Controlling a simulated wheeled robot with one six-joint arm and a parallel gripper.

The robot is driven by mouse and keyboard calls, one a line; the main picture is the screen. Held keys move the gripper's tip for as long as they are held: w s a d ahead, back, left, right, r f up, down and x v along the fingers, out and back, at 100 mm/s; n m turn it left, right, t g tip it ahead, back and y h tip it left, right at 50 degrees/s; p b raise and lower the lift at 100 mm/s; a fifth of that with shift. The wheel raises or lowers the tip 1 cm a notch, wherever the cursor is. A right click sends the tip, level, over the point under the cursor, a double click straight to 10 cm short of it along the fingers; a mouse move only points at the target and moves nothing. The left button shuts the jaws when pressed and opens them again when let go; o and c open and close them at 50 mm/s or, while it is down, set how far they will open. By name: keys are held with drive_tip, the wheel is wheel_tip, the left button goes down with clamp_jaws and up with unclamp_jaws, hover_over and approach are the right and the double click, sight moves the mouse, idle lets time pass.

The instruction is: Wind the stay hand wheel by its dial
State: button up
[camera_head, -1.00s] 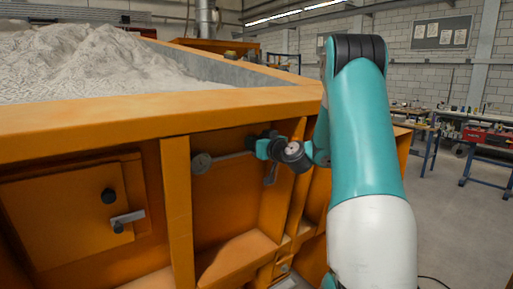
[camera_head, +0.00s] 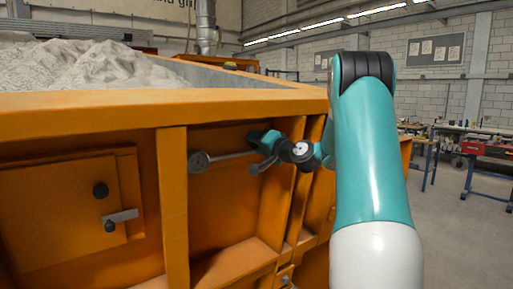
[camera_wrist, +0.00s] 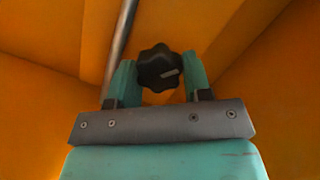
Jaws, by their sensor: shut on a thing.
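The hand wheel (camera_wrist: 158,72) is a black lobed knob with a small pale mark on its face. In the wrist view it sits between the two teal fingers of my gripper (camera_wrist: 159,77), which are shut on it from both sides. In the head view my gripper (camera_head: 259,140) is in the recess of the orange sandbed's side, and the hand wheel is hidden there. A metal stay rod (camera_head: 228,157) runs left from it to a round grey end piece (camera_head: 199,162). The rod (camera_wrist: 122,42) passes left of the knob in the wrist view. I cannot make out a separate dial.
The orange sandbed rim (camera_head: 90,104) is above my gripper, with sand (camera_head: 90,68) behind it. Orange ribs (camera_head: 173,210) flank the recess. A hatch (camera_head: 60,210) with a black knob and a grey handle is at left. Open floor and workbenches lie at right.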

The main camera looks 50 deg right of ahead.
drive_tip(key=m, duration=0.4)
drive_tip(key=shift+f+t+y+b, duration=0.15)
drive_tip(key=shift+t+y+b, duration=0.15)
drive_tip(key=shift+m+t, duration=0.4)
drive_tip(key=shift+m, duration=1.4)
drive_tip(key=o, duration=0.9)
drive_tip(key=shift+f, duration=0.1)
